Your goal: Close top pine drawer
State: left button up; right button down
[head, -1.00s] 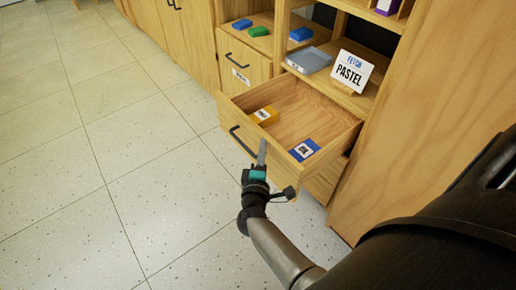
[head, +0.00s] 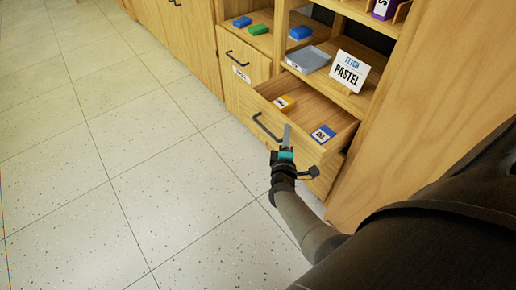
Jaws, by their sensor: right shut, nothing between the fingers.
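The top pine drawer (head: 300,145) is partly open below the shelf with the PASTEL sign. Its front has a dark bar handle (head: 266,128). A yellow box (head: 284,103) and a blue box (head: 322,134) with white labels lie inside it. My right gripper (head: 287,134) is shut and empty, with its fingers upright against or very close to the outside of the drawer front, right of the handle. Exact contact is hard to tell. My left gripper is not in view.
A sign (head: 349,73) reading FETCH PASTEL and a grey tray (head: 308,59) are on the shelf above. A closed drawer (head: 245,70) is at the left. The tiled floor (head: 130,170) at the left is clear.

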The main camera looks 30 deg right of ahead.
pick_arm(q)
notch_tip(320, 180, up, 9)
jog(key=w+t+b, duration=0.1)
jog(key=b, duration=0.3)
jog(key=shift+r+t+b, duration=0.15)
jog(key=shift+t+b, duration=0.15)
jog(key=shift+b, duration=0.05)
pick_arm(e)
jog(key=w+d, duration=0.1)
jog(key=d, duration=1.6)
jog(key=shift+w+d, duration=0.15)
jog(key=shift+d, duration=0.2)
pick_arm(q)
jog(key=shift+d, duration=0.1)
pick_arm(e)
jog(key=shift+d+r, duration=0.15)
jog(key=shift+r, duration=0.1)
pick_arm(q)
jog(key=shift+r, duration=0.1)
